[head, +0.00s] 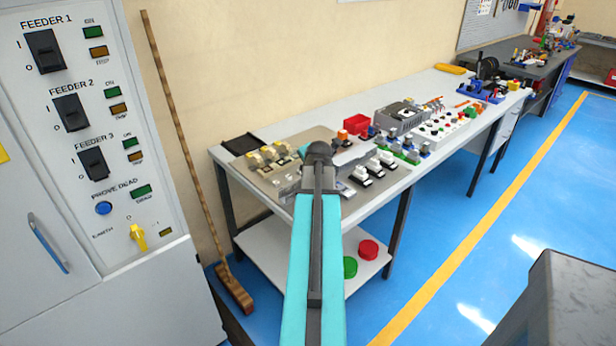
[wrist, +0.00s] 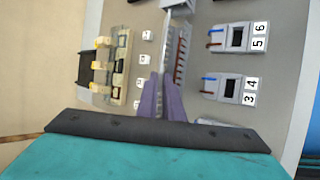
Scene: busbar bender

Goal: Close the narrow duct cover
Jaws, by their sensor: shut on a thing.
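My gripper (wrist: 163,80) points down at the panel in the wrist view, with its two purple fingers close together. It is shut on a thin part at a narrow slotted duct (wrist: 181,50), which I take to be the duct's cover; the fingers hide most of it. A pale grey piece (wrist: 180,4) sits at the duct's far end, at the top edge of the picture. I cannot tell how far the cover is closed. In the head view my arm hides the gripper and much of the duct area.
Numbered terminal blocks (wrist: 237,89) stand right of the duct, and a row of yellow-and-white parts (wrist: 103,68) stands left. The panel lies on a workbench (head: 437,83) with several other devices. A broom (head: 233,287) leans on the wall beside a feeder cabinet (head: 140,285).

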